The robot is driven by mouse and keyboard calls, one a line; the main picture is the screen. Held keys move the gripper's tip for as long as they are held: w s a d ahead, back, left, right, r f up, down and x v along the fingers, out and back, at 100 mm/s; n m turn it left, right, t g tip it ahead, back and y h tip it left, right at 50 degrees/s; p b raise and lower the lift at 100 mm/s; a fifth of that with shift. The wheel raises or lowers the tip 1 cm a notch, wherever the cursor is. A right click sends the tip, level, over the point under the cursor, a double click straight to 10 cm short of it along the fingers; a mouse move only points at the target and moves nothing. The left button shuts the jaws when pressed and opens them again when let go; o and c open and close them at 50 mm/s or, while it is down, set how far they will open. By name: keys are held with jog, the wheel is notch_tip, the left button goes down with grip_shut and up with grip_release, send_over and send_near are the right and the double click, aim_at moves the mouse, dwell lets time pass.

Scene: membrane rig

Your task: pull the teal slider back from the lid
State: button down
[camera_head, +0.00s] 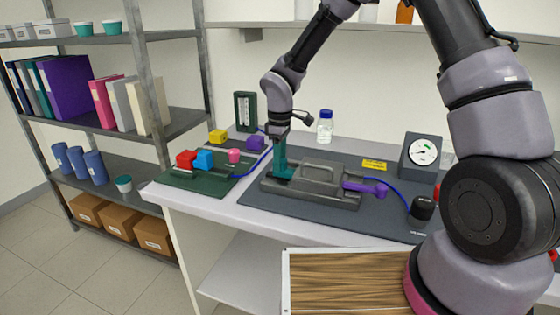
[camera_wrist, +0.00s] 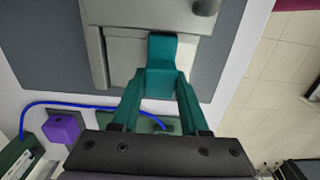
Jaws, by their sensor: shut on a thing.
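The teal slider (camera_head: 284,173) is at the left end of the grey rig with its grey lid (camera_head: 318,174). In the wrist view, the teal slider (camera_wrist: 162,50) lies over the edge of the grey rig (camera_wrist: 122,62). My gripper (camera_head: 280,162) reaches down from above with teal fingers. In the wrist view my gripper (camera_wrist: 160,80) is shut on the slider's near part, a finger on either side. The exact contact at the fingertips is partly hidden. I cannot tell whether the slider still overlaps the lid.
A purple lever (camera_head: 365,187) sticks out at the rig's right end. Left is a green tray (camera_head: 195,182) with red and blue blocks and a pink piece. A gauge (camera_head: 422,152), a black knob (camera_head: 422,207) and a bottle (camera_head: 325,127) stand nearby. Blue tubes cross the bench.

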jog(key=shift+w+a, duration=0.25)
jog(key=shift+a, duration=0.4)
jog(key=shift+w+a, duration=0.25)
jog(key=shift+a, duration=0.4)
jog(key=shift+c, duration=2)
grip_release()
jog(key=shift+a, duration=0.1)
notch_tip(320, 180, up, 11)
